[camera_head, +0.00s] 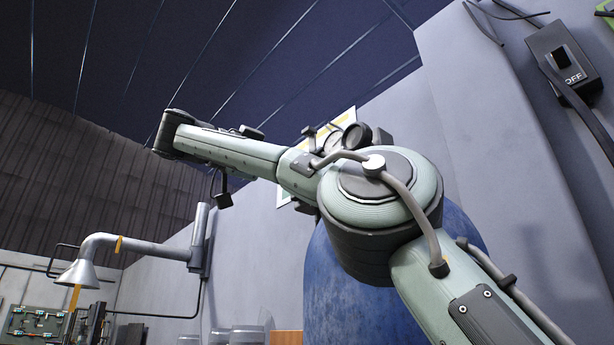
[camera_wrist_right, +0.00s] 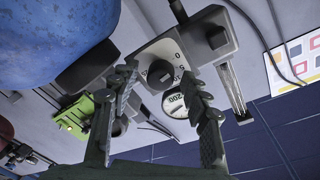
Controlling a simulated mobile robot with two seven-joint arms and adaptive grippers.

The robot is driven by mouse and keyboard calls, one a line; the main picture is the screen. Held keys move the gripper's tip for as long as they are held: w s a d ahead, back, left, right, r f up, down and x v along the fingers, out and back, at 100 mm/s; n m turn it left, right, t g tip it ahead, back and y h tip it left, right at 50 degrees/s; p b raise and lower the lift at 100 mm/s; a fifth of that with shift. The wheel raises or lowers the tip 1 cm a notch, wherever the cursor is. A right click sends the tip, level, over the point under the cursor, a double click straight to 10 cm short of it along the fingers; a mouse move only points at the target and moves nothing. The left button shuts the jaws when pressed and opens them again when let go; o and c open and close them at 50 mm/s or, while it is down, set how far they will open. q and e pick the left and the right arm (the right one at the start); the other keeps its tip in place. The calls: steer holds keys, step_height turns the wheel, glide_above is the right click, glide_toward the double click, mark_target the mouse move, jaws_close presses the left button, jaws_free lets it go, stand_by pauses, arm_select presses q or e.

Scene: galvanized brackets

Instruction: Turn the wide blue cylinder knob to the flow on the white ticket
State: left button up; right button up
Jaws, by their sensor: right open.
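A blue cylinder (camera_head: 345,295) stands behind my right arm in the head view, its upper part partly hidden by the arm. It also fills the upper left of the wrist view (camera_wrist_right: 50,30). A dark round knob (camera_wrist_right: 160,74) sits on a pale dial plate with numbers including 0, 5 and 10. A round white gauge (camera_wrist_right: 175,103) marked 200 is beside it. My right gripper (camera_wrist_right: 160,92) is open, its fingers spread to either side of the dial in view; contact cannot be told. I cannot make out the white ticket. My left gripper is not in view.
A switch box (camera_head: 565,62) marked OFF is on the wall at upper right. A funnel-ended pipe (camera_head: 125,245) stands at left. In the wrist view, a bright green box (camera_wrist_right: 75,115) is at left and a poster with coloured squares (camera_wrist_right: 302,57) at right.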

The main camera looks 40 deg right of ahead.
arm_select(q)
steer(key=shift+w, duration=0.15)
arm_select(e)
steer(key=shift+c, duration=0.5)
jaws_close()
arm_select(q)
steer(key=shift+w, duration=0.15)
